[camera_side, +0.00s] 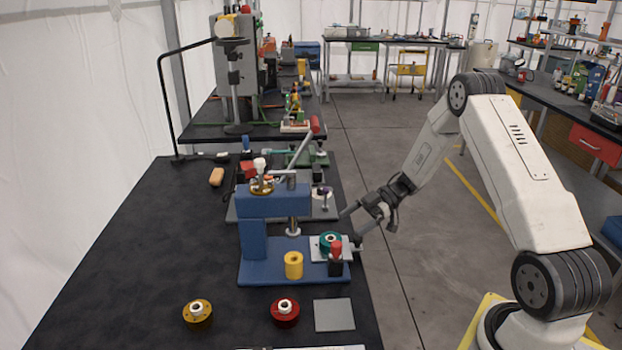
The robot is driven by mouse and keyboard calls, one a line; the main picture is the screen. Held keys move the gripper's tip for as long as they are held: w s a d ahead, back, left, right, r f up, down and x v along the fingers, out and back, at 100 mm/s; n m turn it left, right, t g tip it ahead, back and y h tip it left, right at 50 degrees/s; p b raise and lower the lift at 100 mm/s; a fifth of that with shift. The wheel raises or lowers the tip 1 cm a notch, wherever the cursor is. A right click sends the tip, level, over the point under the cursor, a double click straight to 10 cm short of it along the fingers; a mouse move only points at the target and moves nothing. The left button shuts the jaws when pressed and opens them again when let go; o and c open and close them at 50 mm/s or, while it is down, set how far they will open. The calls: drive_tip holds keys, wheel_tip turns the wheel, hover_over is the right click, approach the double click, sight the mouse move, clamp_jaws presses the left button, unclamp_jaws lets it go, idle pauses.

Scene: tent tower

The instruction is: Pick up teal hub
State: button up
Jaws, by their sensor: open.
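The teal hub (329,239) is a round ring-like part with a light centre. It sits on a light grey plate (318,253) at the right side of a blue press (262,235). A small clamp with a red knob (336,249) stands in front of the hub and hides part of it. My gripper (350,226) is open, with its fingers pointing left. It is just right of the hub and appears higher, near the table's right edge. Nothing shows between the fingers, and no contact with the hub is clear.
A yellow cylinder (293,265) stands on the press base, left of the grey plate. A yellow hub (197,312), a red hub (285,311) and a grey square plate (334,314) lie in front. The dark table's left side (130,250) is clear. More fixtures stand behind.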

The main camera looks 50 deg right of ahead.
sight(331, 238)
drive_tip(key=shift+w+a+f, duration=0.1)
drive_tip(key=shift+a+f, duration=0.1)
drive_tip(key=shift+a, duration=0.15)
drive_tip(key=shift+x, duration=2.6)
drive_tip(key=shift+d, duration=0.1)
drive_tip(key=c, duration=1.2)
drive_tip(key=shift+o, duration=0.2)
wheel_tip(331, 238, up, 10)
